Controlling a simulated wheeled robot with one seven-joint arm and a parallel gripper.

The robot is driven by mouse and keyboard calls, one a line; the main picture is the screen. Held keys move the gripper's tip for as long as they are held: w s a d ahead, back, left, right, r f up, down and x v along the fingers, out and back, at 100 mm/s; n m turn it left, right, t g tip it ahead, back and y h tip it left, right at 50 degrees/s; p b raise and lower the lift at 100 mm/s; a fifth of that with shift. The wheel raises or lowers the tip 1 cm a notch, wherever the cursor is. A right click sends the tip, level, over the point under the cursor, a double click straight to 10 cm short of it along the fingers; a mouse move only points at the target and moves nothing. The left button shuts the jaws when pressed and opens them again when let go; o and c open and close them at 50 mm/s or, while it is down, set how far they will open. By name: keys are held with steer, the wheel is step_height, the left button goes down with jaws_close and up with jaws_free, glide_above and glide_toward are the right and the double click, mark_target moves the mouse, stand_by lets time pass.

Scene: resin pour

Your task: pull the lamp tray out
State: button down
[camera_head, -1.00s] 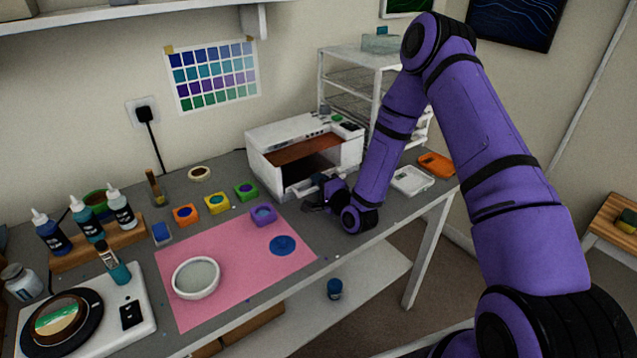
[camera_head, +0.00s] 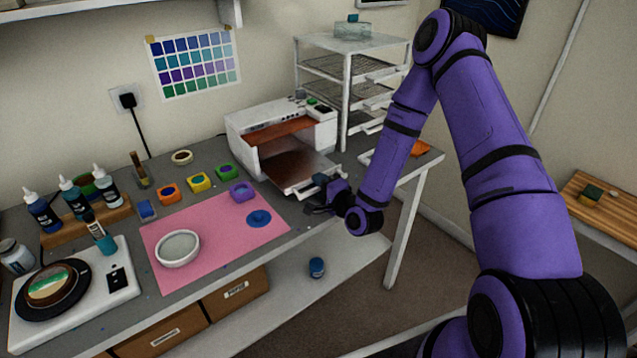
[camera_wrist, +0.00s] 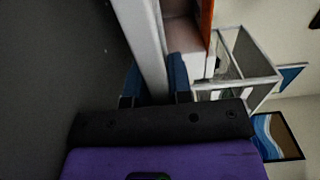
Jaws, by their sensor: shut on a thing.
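The lamp (camera_head: 262,122) is a white box with an open front on the grey table, at the back right. Its tray (camera_head: 293,170) extends out of the opening toward the front; its brown floor and white front edge show. My gripper (camera_head: 318,196) is at the tray's front edge in the head view. In the wrist view my gripper (camera_wrist: 155,92) has its blue-tipped fingers on either side of a white bar, the tray's front (camera_wrist: 147,45). It is shut on it. The exact contact is partly hidden by my wrist.
A pink mat (camera_head: 215,235) with a white bowl (camera_head: 178,248) and a blue blob lies left of the tray. Small coloured pots (camera_head: 199,182) stand behind the mat. A white rack (camera_head: 350,85) stands right of the lamp. An orange item and a white item lie at the right.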

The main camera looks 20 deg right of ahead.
steer(key=c, duration=1.1)
jaws_free()
steer(key=shift+r, duration=0.3)
steer(key=shift+f, duration=0.1)
steer(key=shift+s+d+f, duration=0.1)
steer(key=shift+s+d, duration=0.1)
steer(key=shift+s, duration=0.25)
steer(key=v, duration=1)
steer(key=shift+w+a, duration=0.1)
